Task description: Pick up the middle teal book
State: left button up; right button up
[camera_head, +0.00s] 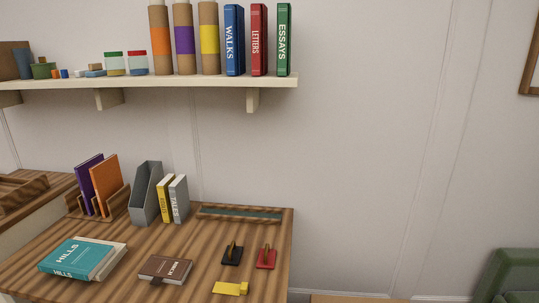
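A teal book (72,257) marked HILLS lies flat at the left front of the wooden desk (205,260), with its spine towards the front. It is the only clearly teal book in view. A pale grey-white edge (112,262) shows along its right side; I cannot tell whether this is its pages or another book under or beside it. Neither of my grippers is in view.
A brown book (166,269) lies right of the teal one. Behind stand a rack with purple and orange books (106,186), a grey file holder (147,193) and yellow and grey books (179,199). Stamps (232,255) and a yellow block (230,288) lie right. A shelf (180,81) hangs above.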

aim_at(74, 258)
jog(key=k+j+u, duration=0.1)
jog(key=u, duration=1.25)
